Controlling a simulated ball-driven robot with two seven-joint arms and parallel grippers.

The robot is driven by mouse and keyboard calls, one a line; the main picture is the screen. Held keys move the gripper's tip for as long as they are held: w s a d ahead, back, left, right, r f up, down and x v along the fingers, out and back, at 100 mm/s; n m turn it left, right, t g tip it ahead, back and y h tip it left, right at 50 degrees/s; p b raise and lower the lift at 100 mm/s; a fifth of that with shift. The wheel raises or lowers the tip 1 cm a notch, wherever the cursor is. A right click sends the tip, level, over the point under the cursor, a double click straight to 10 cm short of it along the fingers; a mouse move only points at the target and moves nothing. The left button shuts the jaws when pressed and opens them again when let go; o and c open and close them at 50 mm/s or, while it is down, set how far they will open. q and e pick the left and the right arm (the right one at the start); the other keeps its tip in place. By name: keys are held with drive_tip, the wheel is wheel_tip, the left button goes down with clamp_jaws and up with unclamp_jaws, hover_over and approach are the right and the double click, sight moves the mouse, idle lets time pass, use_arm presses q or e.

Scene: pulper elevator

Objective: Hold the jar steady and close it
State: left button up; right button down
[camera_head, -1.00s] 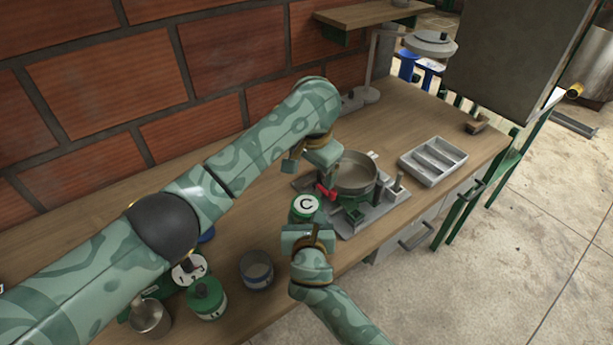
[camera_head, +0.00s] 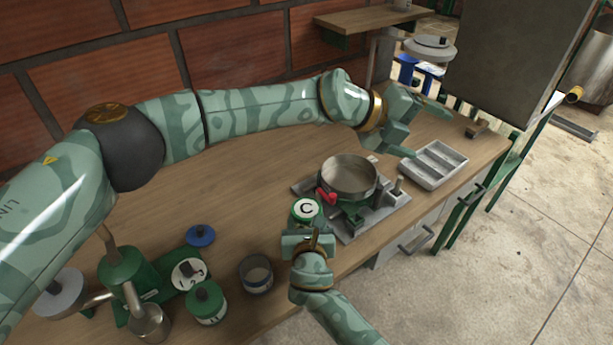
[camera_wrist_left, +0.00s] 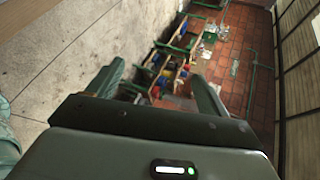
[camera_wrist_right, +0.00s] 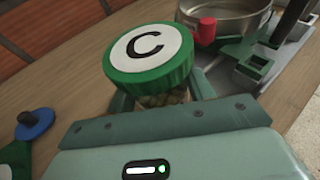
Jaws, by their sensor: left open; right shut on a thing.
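A jar (camera_wrist_right: 165,99) with pale contents stands upright in my right gripper (camera_wrist_right: 163,103). Its green lid (camera_wrist_right: 150,75), with a white top marked C, sits over its mouth. The lid also shows in the head view (camera_head: 306,209). Whether it is fully seated I cannot tell. My right gripper is shut on the jar below the lid, and its fingers partly hide the jar. My left gripper (camera_head: 424,127) is open and empty, raised beyond the pan, well away from the jar. The left wrist view shows its parted fingers with nothing between them.
A metal pan (camera_head: 348,178) on a stand with a red part is just right of the jar. A grey compartment tray (camera_head: 434,164) lies farther right. An open cup (camera_head: 257,274), a blue lid (camera_head: 200,236) and a green-lidded canister (camera_head: 206,303) stand left of my right gripper.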

use_arm(q)
wheel_tip(320, 180, down, 4)
drive_tip(key=s+a+m+g+y, duration=0.1)
drive_tip(key=a+m+y, duration=0.1)
drive_tip(key=a, duration=0.1)
drive_tip(key=g+y, duration=0.1)
drive_tip(key=y, duration=1)
hover_over(306, 208)
drive_tip(key=shift+m, duration=0.4)
wheel_tip(306, 208, down, 6)
drive_tip(key=shift+f, duration=0.25)
drive_tip(key=shift+f, duration=0.1)
drive_tip(key=shift+f, duration=3.9)
